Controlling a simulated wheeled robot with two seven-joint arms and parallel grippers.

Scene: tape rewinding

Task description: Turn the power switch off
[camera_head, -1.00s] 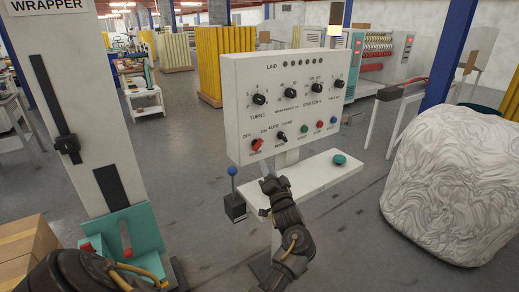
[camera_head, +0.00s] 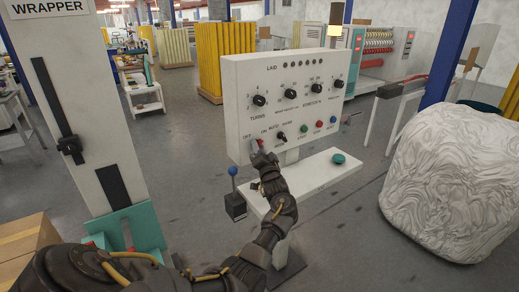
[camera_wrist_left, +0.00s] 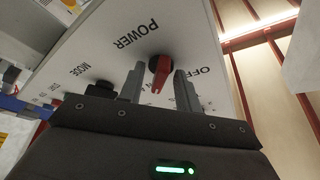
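The red power switch (camera_wrist_left: 158,75) sits on the white control panel (camera_wrist_left: 100,45), with the POWER label above it and the OFF label to its right in the left wrist view. Its red handle points down in that picture. My left gripper (camera_head: 258,152) is at the panel's lower left corner in the head view and hides most of the switch. In the left wrist view its two fingers stand apart, one on each side of the switch, with gaps visible. I cannot tell how deep the switch sits between them. My right gripper is not in view.
The black mode knob (camera_head: 281,137) is just right of the gripper. A white shelf (camera_head: 310,175) with a green button juts out below. A blue-topped lever (camera_head: 233,171) stands left of the forearm.

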